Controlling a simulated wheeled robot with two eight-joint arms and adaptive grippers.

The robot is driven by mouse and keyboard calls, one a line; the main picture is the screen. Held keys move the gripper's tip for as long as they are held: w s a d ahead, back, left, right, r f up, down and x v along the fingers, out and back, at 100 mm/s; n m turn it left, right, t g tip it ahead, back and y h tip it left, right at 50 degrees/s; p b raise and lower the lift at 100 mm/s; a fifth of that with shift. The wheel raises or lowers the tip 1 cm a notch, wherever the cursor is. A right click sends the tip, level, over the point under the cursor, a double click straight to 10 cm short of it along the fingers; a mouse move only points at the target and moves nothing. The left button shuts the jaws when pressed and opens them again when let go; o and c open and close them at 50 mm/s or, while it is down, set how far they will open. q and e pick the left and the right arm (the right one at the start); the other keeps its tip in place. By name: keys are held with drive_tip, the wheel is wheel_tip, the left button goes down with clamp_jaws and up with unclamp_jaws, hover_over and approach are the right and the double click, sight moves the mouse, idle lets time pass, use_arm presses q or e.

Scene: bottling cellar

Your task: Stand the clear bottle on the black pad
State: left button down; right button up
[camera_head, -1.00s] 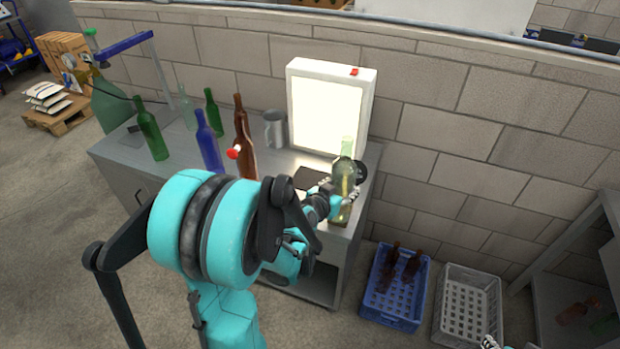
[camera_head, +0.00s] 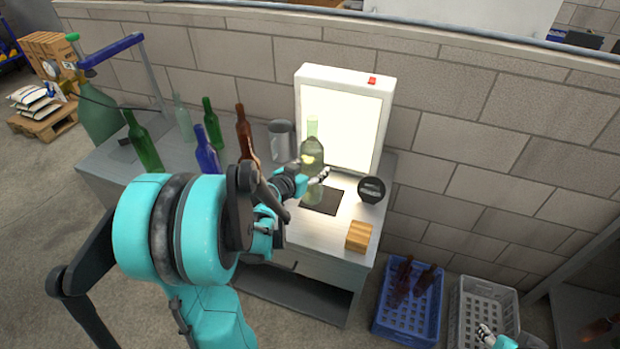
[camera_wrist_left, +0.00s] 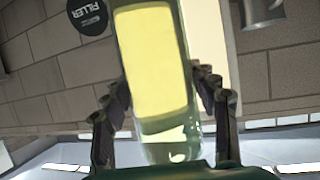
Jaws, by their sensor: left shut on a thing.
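The clear bottle (camera_head: 313,150), pale greenish with a yellowish patch, stands upright in front of the lit panel. My left gripper (camera_head: 318,178) is shut on it; the wrist view shows the left gripper's fingers (camera_wrist_left: 165,105) on both sides of the bottle (camera_wrist_left: 158,65). The black pad (camera_head: 328,204) lies flat on the bench. The bottle's lower end overlaps the pad's left part in the head view; I cannot tell whether it touches. My right gripper (camera_head: 486,334) is low at the lower right, away from the bench, too small to read its jaws.
A black round filler sign (camera_head: 371,189) and a wooden block (camera_head: 359,237) are right of the pad. The light panel (camera_head: 388,110) stands behind. A grey mug (camera_head: 281,140) and several bottles stand left. Blue crate (camera_head: 405,325) and grey crate (camera_head: 484,300) are on the floor.

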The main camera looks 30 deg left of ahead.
use_arm(q)
drive_tip(key=w+a+f+b, duration=0.1)
drive_tip(key=w+f+b, duration=0.3)
drive_tip(key=w+f, duration=0.4)
drive_tip(key=shift+w+f, duration=0.25)
drive_tip(key=shift+f, duration=0.3)
drive_tip(key=shift+c, duration=2.4)
unclamp_jaws()
